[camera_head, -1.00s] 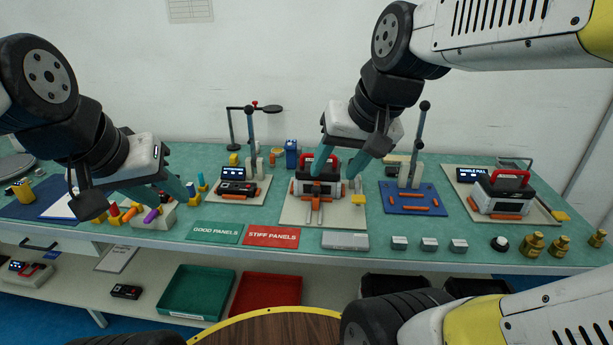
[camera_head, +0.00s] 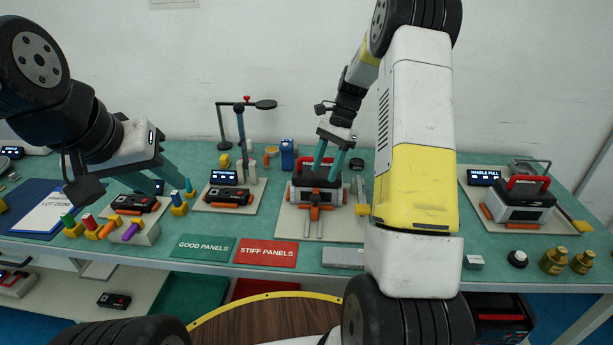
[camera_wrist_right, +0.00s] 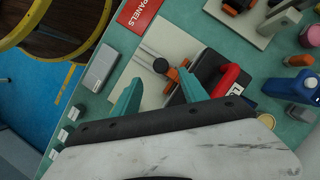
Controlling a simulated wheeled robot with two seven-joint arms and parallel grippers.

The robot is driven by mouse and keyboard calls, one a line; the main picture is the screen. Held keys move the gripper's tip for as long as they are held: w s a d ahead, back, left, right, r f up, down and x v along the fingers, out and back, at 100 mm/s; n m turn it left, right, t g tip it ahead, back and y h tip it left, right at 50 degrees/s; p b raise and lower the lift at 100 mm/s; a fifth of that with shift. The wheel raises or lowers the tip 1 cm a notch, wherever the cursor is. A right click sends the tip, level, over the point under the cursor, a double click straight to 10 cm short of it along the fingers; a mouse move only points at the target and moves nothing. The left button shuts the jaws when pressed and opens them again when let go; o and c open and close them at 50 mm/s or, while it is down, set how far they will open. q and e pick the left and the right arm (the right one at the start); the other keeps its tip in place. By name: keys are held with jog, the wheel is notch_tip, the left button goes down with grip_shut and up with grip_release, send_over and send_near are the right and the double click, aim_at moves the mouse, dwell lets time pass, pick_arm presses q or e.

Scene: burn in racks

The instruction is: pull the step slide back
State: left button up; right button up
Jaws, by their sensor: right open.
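The step slide (camera_head: 314,212) is an orange crosspiece with a dark knob on two pale rails, at the front of the middle fixture. It also shows in the right wrist view (camera_wrist_right: 172,74). Behind it on the same cream plate (camera_head: 285,228) stands a dark and grey unit with a red handle (camera_head: 327,163). My right gripper (camera_head: 327,175) is open, pointing down over this unit, behind the slide. In the wrist view its teal fingers are spread, with the slide beyond the gap between them. My left gripper (camera_head: 174,190) is open above a small dark panel (camera_head: 136,203) at the left.
Green (camera_head: 202,247) and red (camera_head: 267,252) panel mats lie in front. A lamp stand (camera_head: 240,130) rises at the back.

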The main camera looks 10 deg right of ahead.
aim_at(316, 196)
jog(key=x, duration=0.8)
jog(key=shift+f, duration=0.1)
grip_shut()
